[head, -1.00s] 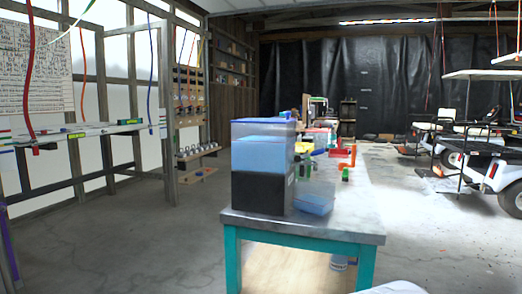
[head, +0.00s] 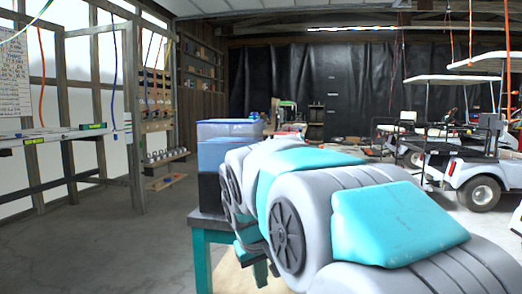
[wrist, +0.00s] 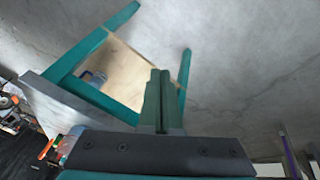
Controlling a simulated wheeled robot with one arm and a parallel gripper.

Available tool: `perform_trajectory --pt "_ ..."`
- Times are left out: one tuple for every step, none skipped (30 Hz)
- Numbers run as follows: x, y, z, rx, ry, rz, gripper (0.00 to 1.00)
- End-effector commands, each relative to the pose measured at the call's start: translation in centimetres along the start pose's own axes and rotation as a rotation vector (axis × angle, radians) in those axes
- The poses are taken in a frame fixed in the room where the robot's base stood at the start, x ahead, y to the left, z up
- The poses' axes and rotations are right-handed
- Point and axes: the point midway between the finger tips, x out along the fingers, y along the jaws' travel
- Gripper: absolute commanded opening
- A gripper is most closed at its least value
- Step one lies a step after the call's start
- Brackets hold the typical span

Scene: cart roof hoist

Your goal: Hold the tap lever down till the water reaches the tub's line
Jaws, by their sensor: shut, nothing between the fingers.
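The clear tank (head: 224,146) of blue water, with a blue lid and a black lower part, stands on the bench (head: 202,221) left of my arm. My arm hides the rest of the bench top in the head view. The tub and the tap lever cannot be made out now, so neither the water level nor the tub's line can be read. My gripper (wrist: 161,74) shows in the wrist view with its two dark green fingers together and empty. Beyond them are the bench's teal legs (wrist: 104,102) and wooden lower shelf (wrist: 125,64). The fingers touch nothing visible.
A round container (wrist: 96,76) sits on the lower shelf. An orange item (wrist: 46,149) shows at lower left in the wrist view. White carts (head: 474,170) are parked at right. A wooden wall rack (head: 130,120) stands at left. The floor between rack and bench is clear.

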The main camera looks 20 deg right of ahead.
Motion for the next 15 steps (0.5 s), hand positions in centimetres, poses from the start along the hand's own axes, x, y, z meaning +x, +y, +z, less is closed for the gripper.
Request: perform_trajectory --pt "-0.3 0.9 -3.0 0.007 0.046 0.022 0.00" --pt "-0.6 1.5 -4.7 0.010 0.071 0.036 0.00" --pt "-1.1 2.3 -6.8 0.016 0.107 0.054 0.00" --pt "-1.5 2.9 -8.4 0.020 0.134 0.069 0.00" --pt "-1.7 3.5 -9.9 0.024 0.158 0.083 0.00" --pt "-2.3 4.3 -11.9 0.032 0.194 0.103 0.00" --pt "-2.7 4.9 -13.3 0.037 0.220 0.117 0.00" --pt "-3.2 5.5 -14.8 0.044 0.247 0.132 0.00" --pt "-3.6 6.3 -16.6 0.051 0.278 0.152 0.00" --pt "-4.2 6.9 -17.9 0.059 0.307 0.166 0.00" --pt "-4.6 7.5 -19.1 0.065 0.331 0.182 0.00" --pt "-5.2 8.3 -20.8 0.076 0.365 0.201 0.00" --pt "-5.7 8.9 -22.0 0.083 0.389 0.217 0.00" --pt "-6.2 9.5 -23.1 0.092 0.416 0.232 0.00" --pt "-6.8 10.3 -24.5 0.102 0.447 0.253 0.00"
